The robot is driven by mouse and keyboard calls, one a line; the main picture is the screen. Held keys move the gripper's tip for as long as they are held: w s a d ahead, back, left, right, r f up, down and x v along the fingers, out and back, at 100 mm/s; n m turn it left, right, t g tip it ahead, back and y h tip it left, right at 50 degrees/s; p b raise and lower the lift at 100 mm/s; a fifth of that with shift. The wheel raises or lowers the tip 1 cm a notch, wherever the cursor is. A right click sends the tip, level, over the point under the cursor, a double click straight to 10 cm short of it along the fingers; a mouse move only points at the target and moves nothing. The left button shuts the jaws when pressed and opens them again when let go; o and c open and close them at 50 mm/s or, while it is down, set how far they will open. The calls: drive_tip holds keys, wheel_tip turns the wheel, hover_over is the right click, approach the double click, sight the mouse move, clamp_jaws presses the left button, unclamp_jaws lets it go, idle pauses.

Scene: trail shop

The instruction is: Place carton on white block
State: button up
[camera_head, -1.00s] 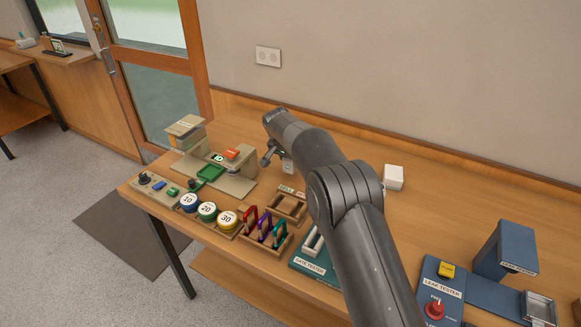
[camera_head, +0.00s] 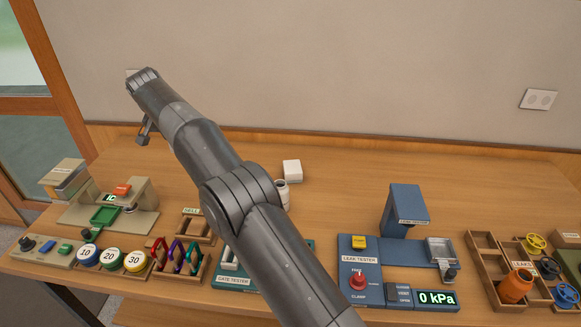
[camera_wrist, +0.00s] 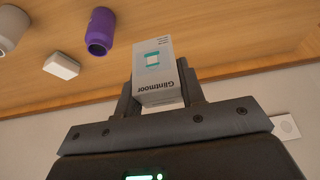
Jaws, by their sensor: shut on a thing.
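The carton (camera_wrist: 158,68), pale grey with the word "Glintmoor" and a teal mark, is held between the two fingers of my gripper (camera_wrist: 159,88) in the wrist view. My gripper is shut on it. In the head view my gripper (camera_head: 143,130) shows only partly at the left end of my arm, and the carton cannot be made out there. The white block (camera_head: 291,171) stands toward the back middle of the bench. It also shows in the wrist view (camera_wrist: 62,66), left of the carton and apart from it.
A white jar (camera_head: 282,195) stands just in front of the white block, partly behind my arm. A purple bottle (camera_wrist: 101,32) shows near the block in the wrist view. The blue leak tester (camera_head: 408,215) stands to the right. Bare bench lies behind and right of the block.

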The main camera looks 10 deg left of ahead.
drive_tip(key=shift+r, duration=0.7)
drive_tip(key=w+d+r, duration=0.1)
drive_tip(key=w+d, duration=0.4)
drive_tip(key=d, duration=0.5)
drive_tip(key=w+d+r, duration=0.1)
drive_tip(key=w+d, duration=0.3)
drive_tip(key=d, duration=0.7)
drive_tip(key=s+d+f, duration=0.1)
drive_tip(key=d+f, duration=0.1)
drive_tip(key=d, duration=2.1)
hover_over(292, 167)
drive_tip(key=s, duration=0.2)
drive_tip(key=f, duration=1.1)
drive_tip(key=shift+d+f, duration=0.1)
drive_tip(key=shift+d, duration=0.15)
drive_tip(key=shift+w+a+f, duration=0.1)
drive_tip(key=shift+a+f, duration=0.15)
drive_tip(key=shift+f, duration=1.9)
